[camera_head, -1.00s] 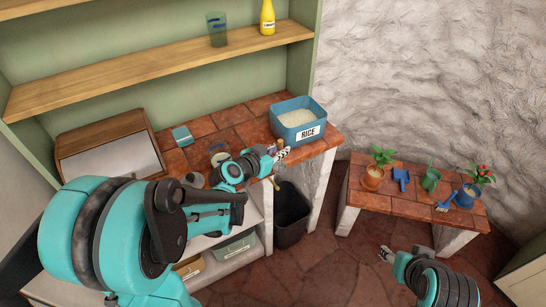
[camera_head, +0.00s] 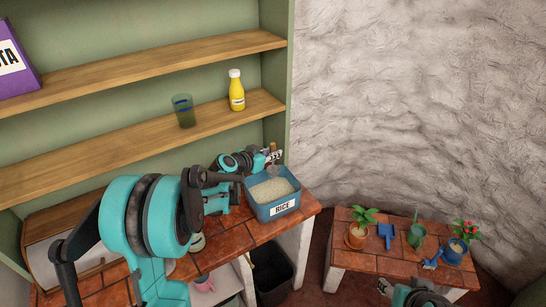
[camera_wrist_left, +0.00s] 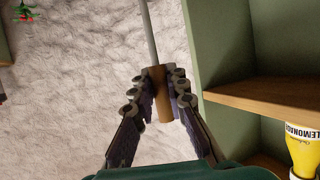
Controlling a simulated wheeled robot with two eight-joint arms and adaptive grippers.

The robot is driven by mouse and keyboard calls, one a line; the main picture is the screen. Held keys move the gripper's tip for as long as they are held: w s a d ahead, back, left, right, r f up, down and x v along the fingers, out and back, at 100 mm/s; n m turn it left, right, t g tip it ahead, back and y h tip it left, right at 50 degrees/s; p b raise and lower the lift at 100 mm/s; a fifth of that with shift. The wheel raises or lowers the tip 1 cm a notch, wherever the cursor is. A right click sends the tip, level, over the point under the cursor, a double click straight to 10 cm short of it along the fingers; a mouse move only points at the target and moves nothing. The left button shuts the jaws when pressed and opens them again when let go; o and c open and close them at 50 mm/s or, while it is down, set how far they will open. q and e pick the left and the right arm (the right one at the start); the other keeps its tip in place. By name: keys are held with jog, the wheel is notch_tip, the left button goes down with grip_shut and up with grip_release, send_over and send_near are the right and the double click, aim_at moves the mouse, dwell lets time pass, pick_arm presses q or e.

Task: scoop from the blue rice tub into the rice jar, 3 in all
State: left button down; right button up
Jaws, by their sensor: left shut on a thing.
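The blue rice tub (camera_head: 280,208) with its RICE label stands on the tiled counter, full of white rice (camera_head: 270,190). My left gripper (camera_head: 272,158) is above the tub's back edge, shut on the wooden handle of a scoop. The wooden handle (camera_wrist_left: 158,95) sits between the fingers in the left wrist view, with a thin grey shaft going up. The grey scoop head (camera_head: 272,172) seems to hang over the tub; its contents are too small to tell. A pale round jar (camera_head: 197,243) is mostly hidden by my left arm. My right gripper (camera_head: 385,287) is small at the bottom edge.
A yellow lemonade bottle (camera_head: 236,92) and a green glass (camera_head: 184,110) stand on the shelf. A black bin (camera_head: 272,272) is below the counter. A low table (camera_head: 350,262) at right holds pots and a blue trowel (camera_head: 387,235). A wooden box (camera_head: 45,230) is at left.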

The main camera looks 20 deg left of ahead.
pick_arm(q)
jog(key=shift+s+a+r, duration=0.1)
jog(key=shift+s, duration=0.25)
notch_tip(320, 180, down, 15)
jog(key=b, duration=1.2)
pick_arm(e)
notch_tip(320, 180, down, 12)
jog(key=shift+s, duration=0.4)
pick_arm(q)
jog(key=shift+r, duration=0.1)
pick_arm(e)
jog(key=shift+a, duration=0.1)
pick_arm(q)
jog(key=shift+r+p, duration=4.4)
jog(key=shift+r, duration=2.25)
pick_arm(e)
notch_tip(320, 180, up, 9)
